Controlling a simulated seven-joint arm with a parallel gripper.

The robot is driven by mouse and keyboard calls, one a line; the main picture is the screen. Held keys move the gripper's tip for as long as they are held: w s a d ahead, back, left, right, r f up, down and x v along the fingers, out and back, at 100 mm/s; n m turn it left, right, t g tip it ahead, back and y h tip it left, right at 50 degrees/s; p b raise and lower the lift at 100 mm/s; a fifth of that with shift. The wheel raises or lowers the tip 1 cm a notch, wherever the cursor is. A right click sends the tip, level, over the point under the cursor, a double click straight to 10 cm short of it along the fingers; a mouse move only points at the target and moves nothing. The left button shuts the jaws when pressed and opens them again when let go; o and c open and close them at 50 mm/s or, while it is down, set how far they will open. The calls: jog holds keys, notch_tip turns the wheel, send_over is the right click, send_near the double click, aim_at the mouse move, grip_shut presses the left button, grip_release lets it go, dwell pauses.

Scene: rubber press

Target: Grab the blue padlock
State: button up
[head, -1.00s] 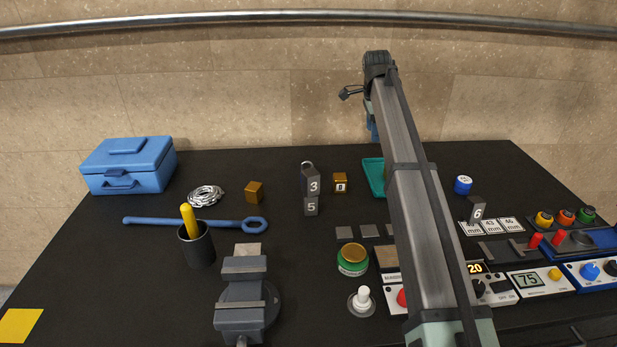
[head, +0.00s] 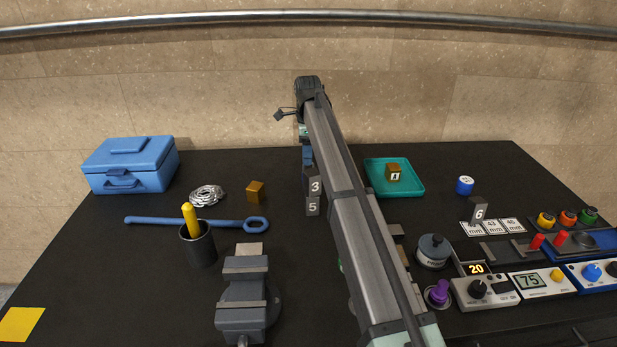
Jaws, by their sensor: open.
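I cannot make out the blue padlock for certain. A dark block marked 3 (head: 316,187) stands above a block marked 5 (head: 313,207) at mid table; the metal loop seen earlier at its top is now behind my arm. My gripper (head: 308,162) hangs at the far end of my arm, just above and behind the marked blocks. Its blue lower part shows, but its fingertips are largely hidden. I see nothing held in it.
A blue toolbox (head: 130,165), chain (head: 207,195), brass cube (head: 255,191), blue wrench (head: 180,222), pen cup (head: 199,245) and vise (head: 246,295) are left. A teal tray (head: 412,187) bears another brass cube (head: 392,172). Control boxes (head: 485,290) crowd the right.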

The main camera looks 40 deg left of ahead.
notch_tip(320, 180, down, 3)
jog(key=shift+r, duration=0.1)
jog(key=shift+s+f, duration=0.15)
jog(key=shift+f, duration=1.15)
jog(key=shift+s+f, duration=0.15)
jog(key=shift+f, duration=1.15)
grip_shut()
